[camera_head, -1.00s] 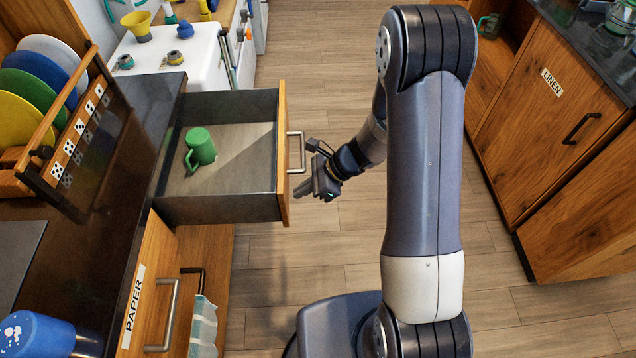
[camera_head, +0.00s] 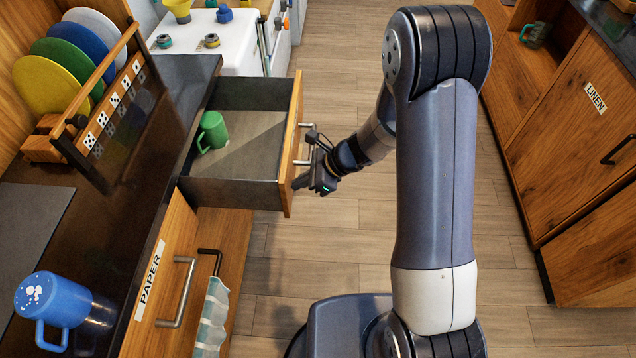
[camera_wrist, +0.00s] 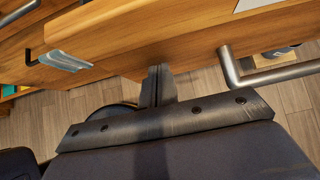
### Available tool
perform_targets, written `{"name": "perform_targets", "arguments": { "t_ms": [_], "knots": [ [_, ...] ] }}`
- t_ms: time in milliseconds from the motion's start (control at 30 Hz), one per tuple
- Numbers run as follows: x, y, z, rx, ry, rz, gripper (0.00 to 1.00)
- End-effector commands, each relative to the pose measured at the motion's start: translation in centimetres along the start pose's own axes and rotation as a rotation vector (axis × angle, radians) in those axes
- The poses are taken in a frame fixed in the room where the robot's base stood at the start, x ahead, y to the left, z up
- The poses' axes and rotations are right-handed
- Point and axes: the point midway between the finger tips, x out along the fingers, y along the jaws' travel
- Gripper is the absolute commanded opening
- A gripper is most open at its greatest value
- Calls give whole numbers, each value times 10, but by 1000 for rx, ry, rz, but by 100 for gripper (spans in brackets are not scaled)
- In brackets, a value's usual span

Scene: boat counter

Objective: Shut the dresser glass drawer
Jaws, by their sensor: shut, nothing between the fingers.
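The open drawer (camera_head: 235,195) juts out from the counter at the left in the head view, with a wooden front (camera_head: 293,140) and a metal bar handle (camera_head: 307,145). A green mug (camera_head: 211,132) stands inside it. My gripper (camera_head: 299,184) is shut and empty, with its tips at the outer face of the drawer front, just below the handle in the picture. In the wrist view, my gripper fingers (camera_wrist: 158,85) point at the wooden front (camera_wrist: 140,40), with the handle (camera_wrist: 265,72) to their right. Whether the tips touch the wood I cannot tell.
A blue mug (camera_head: 60,307) and a plate rack (camera_head: 105,105) stand on the counter. The LINEN cabinet (camera_head: 570,130) lines the right. Floor between is clear.

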Motion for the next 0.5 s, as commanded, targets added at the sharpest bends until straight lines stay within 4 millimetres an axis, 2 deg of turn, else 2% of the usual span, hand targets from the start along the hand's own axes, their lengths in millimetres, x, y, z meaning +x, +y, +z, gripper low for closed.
{"name": "perform_targets", "arguments": {
  "t_ms": [100, 500],
  "knots": [
    [26, 1, 23, -8, -2, 5, 0],
    [103, 1, 103, -7, -2, 3, 0]
  ]
}}
